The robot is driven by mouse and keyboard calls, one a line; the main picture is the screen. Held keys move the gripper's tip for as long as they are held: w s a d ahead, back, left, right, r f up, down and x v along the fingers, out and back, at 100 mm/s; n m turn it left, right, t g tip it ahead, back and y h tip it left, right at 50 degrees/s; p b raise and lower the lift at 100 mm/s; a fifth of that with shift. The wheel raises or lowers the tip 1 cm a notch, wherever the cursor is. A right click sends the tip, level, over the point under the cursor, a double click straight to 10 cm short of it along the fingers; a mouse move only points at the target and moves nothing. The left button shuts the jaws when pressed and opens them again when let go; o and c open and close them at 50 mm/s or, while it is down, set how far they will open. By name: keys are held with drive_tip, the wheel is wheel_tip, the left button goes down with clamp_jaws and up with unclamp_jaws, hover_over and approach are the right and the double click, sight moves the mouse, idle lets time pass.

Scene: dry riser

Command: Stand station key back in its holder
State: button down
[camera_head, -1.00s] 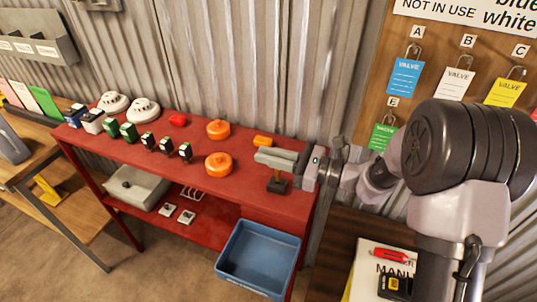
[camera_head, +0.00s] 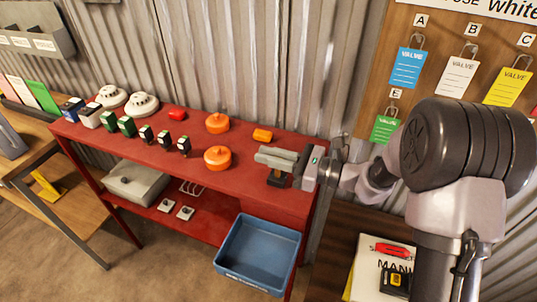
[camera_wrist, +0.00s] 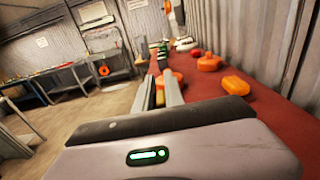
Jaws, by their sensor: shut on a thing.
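My gripper (camera_head: 277,158) is low over the near right end of the red table. It is shut on a slim thing, seemingly the station key, which is mostly hidden by the fingers. In the wrist view a small tan and orange bit of the key (camera_wrist: 160,97) shows between the fingers. A small dark block (camera_head: 277,181), seemingly the holder, stands on the table directly below the fingers. Little gap shows between fingers and block. Whether the key's lower end is inside the block cannot be told.
The red table (camera_head: 245,190) carries an orange block (camera_head: 263,134) just behind my gripper and two orange round caps, the nearer one (camera_head: 217,157) to its left. Several small green-and-black items stand farther left. A blue bin (camera_head: 258,255) is below the front edge. A corrugated wall stands behind.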

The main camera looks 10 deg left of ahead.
drive_tip(key=c, duration=1.3)
unclamp_jaws()
drive_tip(key=shift+c, duration=0.2)
drive_tip(key=s+d+p, duration=0.2)
drive_tip(key=d+p, duration=0.2)
drive_tip(key=d, duration=1.3)
drive_tip(key=shift+s, duration=0.25)
drive_tip(key=shift+d, duration=0.1)
